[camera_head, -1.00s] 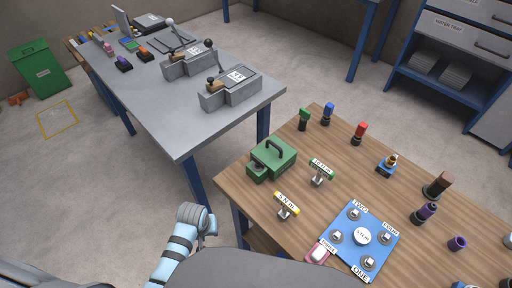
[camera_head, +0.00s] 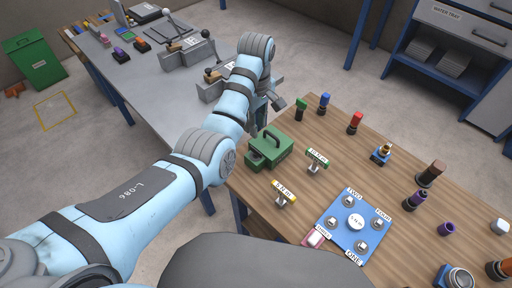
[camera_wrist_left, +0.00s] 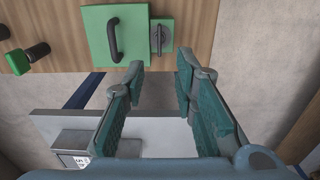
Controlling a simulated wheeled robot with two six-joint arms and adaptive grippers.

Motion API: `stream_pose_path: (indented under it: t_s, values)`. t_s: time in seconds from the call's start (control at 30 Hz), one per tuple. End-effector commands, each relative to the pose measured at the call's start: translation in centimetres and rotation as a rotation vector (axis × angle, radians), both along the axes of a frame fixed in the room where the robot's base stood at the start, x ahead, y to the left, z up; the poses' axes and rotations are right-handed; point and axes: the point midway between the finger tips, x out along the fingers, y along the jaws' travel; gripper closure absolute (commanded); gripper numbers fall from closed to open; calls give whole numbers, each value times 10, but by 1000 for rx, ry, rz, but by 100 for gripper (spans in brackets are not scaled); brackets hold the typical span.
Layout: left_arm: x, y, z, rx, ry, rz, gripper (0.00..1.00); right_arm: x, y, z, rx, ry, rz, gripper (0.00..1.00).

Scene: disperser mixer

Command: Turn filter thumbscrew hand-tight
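A green box with a dark carry handle (camera_head: 273,148) stands at the left corner of the wooden table; it also shows in the left wrist view (camera_wrist_left: 101,42). A smaller green block beside it carries a dark bar-shaped knob (camera_wrist_left: 159,37), which looks like the thumbscrew. My left gripper (camera_head: 263,122) hangs near the table's left corner, just behind the green box and partly hidden by my arm. My right gripper is not in view.
Two torque-labelled T-handle tools (camera_head: 284,192) and a blue plate with several screws (camera_head: 336,242) lie near the box. Coloured cylinders (camera_head: 355,122) stand along the table's back edge. A grey bench (camera_head: 130,90) with lever devices is behind my left arm.

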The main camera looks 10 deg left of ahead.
Motion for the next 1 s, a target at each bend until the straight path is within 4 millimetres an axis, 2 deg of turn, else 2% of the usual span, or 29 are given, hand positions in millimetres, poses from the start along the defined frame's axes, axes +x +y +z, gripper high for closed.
stream_pose_path:
  t_s: [0.03, 0.2, 0.3, 0.4, 0.5, 0.73, 0.9, 1.0]
  values:
    - [-1, 0, -16, 1, 5, 0, 74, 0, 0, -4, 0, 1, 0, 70]
    - [-1, 0, -67, 1, 4, -2, 74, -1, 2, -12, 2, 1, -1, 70]
    - [-1, 0, -93, -1, 3, -2, 74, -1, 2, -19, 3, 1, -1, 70]
    - [0, 1, -109, 0, 1, -2, 74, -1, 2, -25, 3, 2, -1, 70]
    - [0, 1, -116, -1, -1, -2, 74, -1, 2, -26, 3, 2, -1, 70]
    - [0, 1, -116, -1, -2, -2, 74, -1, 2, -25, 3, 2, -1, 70]
    - [0, 1, -116, -1, -2, -2, 100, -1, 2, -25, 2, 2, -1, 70]
    - [0, 1, -116, -1, -2, -2, 100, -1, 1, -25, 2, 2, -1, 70]
